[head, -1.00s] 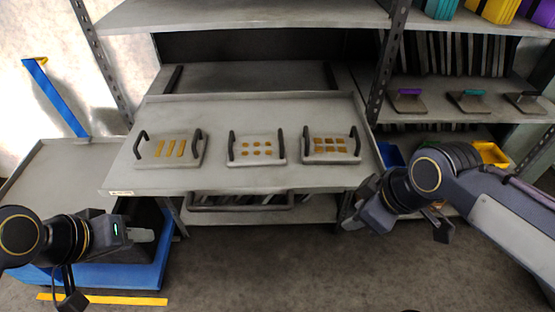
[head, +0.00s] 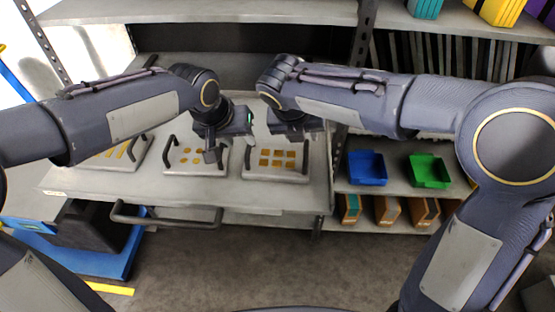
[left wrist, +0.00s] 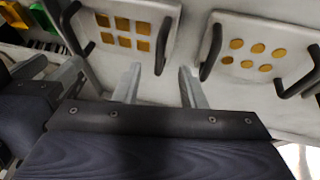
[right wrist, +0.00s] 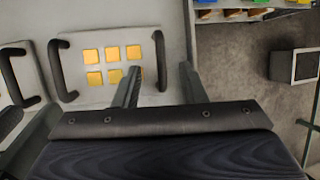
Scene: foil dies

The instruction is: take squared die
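The squared die (head: 277,174) is a pale plate with square gold patches and a dark handle at each side; it lies rightmost on the pulled-out shelf. It also shows in the left wrist view (left wrist: 116,54) and right wrist view (right wrist: 77,65). My left gripper (left wrist: 157,70) is open and empty; the die's handle nearest the round-patch die shows between its fingers. My right gripper (right wrist: 160,70) is open and empty; the die's other handle shows between its fingers. Neither gripper visibly touches the die. In the head view the right fingers are hidden.
The round-patch die (head: 197,169) lies just left of the squared die, and a bar-patch die (head: 118,160) lies further left, partly behind my left arm. Blue (head: 367,168) and green (head: 429,171) bins stand on the rack to the right. The shelf (head: 230,195) has bare room in front.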

